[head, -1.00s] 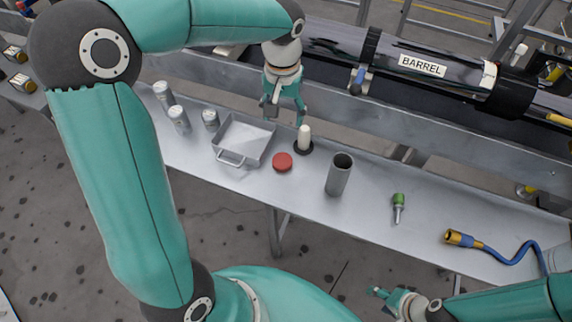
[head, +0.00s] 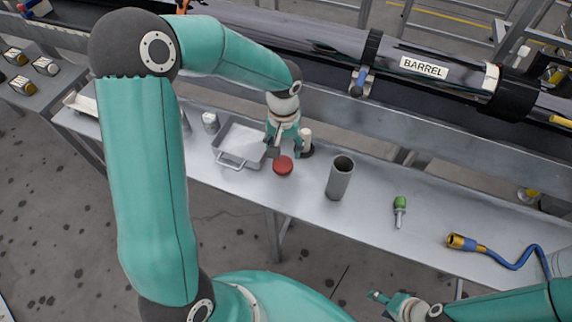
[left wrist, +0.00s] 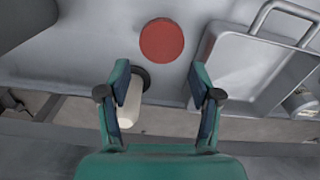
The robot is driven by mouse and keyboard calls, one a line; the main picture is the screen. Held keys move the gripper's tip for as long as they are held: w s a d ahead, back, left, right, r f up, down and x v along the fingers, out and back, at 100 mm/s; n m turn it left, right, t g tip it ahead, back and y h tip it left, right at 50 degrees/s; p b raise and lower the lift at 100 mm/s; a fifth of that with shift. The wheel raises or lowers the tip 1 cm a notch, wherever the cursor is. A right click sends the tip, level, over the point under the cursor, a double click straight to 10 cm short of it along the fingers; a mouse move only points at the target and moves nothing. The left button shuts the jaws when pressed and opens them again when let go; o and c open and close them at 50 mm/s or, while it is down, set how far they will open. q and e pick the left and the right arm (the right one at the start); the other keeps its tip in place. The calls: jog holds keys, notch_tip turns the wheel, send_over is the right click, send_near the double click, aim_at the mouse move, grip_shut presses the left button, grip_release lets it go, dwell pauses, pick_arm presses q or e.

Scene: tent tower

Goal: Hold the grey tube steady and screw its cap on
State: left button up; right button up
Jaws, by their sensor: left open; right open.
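The grey tube (head: 340,180) stands upright on the bench with its dark open end up. A round red cap (head: 283,166) lies flat on the bench to its left; it also shows in the left wrist view (left wrist: 162,40). My left gripper (head: 279,149) is open and empty, above the bench just behind the cap. In the left wrist view (left wrist: 162,78) the cap is ahead of the gap between the fingers, and I see no contact. My right gripper (head: 378,295) is open and empty in front of the bench, well away from the tube.
A white peg on a black base (head: 306,142) stands close beside my left gripper. A metal tray (head: 238,163) is left of the cap. A green-handled tool (head: 400,210) and a blue hose (head: 510,262) lie to the right. Bare bench surrounds the tube.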

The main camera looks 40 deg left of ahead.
aim_at(283, 162)
pick_arm(q)
jog(key=shift+s+f, duration=0.15)
jog(key=shift+f, duration=1.2)
jog(key=shift+s+f, duration=0.1)
jog(key=shift+f, duration=1.2)
jog(key=c, duration=0.5)
jog(key=shift+r, duration=0.15)
notch_tip(283, 162, up, 20)
jog(key=p, duration=0.1)
